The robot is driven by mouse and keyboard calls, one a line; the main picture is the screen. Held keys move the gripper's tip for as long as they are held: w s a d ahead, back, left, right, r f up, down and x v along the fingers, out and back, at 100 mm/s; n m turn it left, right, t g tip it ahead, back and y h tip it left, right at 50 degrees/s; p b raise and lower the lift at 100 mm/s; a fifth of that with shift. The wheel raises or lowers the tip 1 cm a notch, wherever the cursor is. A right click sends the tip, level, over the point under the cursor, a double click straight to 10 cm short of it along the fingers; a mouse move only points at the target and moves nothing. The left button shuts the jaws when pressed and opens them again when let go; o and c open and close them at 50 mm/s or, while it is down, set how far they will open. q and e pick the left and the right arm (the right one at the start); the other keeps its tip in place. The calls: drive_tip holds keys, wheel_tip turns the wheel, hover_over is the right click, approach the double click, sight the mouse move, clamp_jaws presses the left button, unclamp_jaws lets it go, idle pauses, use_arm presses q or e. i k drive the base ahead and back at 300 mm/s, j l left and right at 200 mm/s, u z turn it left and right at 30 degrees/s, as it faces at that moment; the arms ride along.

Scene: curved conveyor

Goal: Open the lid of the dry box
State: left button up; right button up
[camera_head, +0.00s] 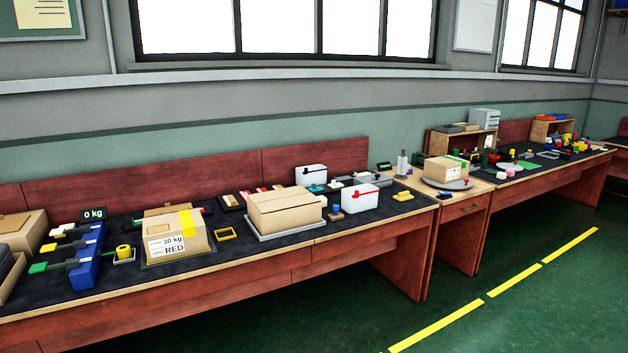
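I cannot tell for sure which thing is the dry box. A white box with a red piece on its upper face (350,201) stands on the dark mat towards the right end of the near bench. A second white box (310,177), also with a small red piece, stands behind it and to the left. Both look closed, but they are too small for their lids and catches to show clearly. Neither of my grippers is in view.
The near bench (300,259) also holds a cardboard box on a tray (284,212), a carton marked 30 kg RED (177,237), blue holders (88,255) and a yellow piece (403,196). A second bench (549,180) continues right. Green floor (540,310) in front is clear.

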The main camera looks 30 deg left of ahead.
sight(371, 179)
drive_tip(key=i+j+u, duration=0.1)
drive_tip(key=i+j, duration=0.75)
drive_tip(key=i+j+u, duration=0.15)
drive_tip(key=i+j, duration=0.75)
drive_tip(key=i+j+u, duration=0.1)
drive_tip(key=i+j, duration=0.7)
drive_tip(key=i+l+u, duration=0.1)
drive_tip(key=u, duration=0.25)
drive_tip(key=i+l+u, duration=0.1)
drive_tip(key=l+u, duration=0.55)
drive_tip(key=i+j, duration=0.05)
